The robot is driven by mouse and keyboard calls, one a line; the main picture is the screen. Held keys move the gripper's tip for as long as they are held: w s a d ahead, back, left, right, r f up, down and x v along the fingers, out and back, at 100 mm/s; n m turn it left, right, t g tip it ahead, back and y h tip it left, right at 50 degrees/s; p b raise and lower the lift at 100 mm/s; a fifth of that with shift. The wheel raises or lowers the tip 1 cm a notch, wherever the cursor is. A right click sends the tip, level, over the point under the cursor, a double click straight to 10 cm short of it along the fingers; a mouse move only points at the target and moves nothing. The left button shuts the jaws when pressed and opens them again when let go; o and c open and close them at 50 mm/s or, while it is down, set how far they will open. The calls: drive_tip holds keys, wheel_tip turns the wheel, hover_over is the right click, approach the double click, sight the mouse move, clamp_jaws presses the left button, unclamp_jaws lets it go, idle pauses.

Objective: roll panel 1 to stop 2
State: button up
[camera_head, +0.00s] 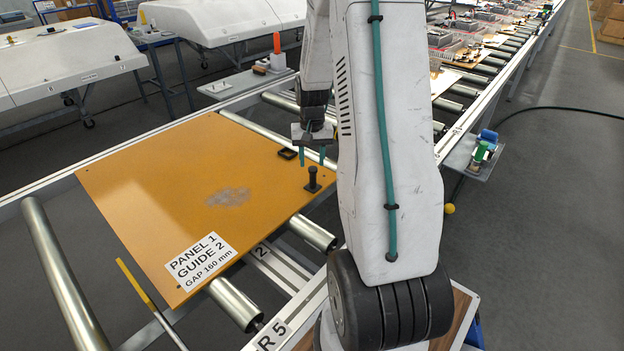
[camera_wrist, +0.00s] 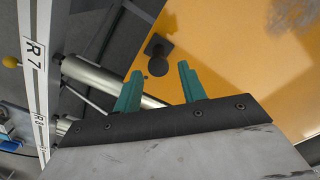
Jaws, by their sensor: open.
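Panel 1 (camera_head: 150,170) is a flat orange board lying on the conveyor rollers, with a label (camera_head: 200,261) reading "PANEL 1 GUIDE 2 GAP 160 mm".
Bare rollers (camera_head: 60,275) lie left of the panel. A rail plate reads "R 5" (camera_head: 272,335). A side shelf (camera_head: 470,158) stands right of the conveyor. My arm hides part of the rail.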

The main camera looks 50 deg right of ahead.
sight(313, 187)
drive_tip(key=shift+d+f, duration=0.2)
drive_tip(key=shift+f, duration=0.25)
wheel_tip(313, 187, down, 7)
drive_tip(key=shift+f, duration=0.2)
clamp_jaws()
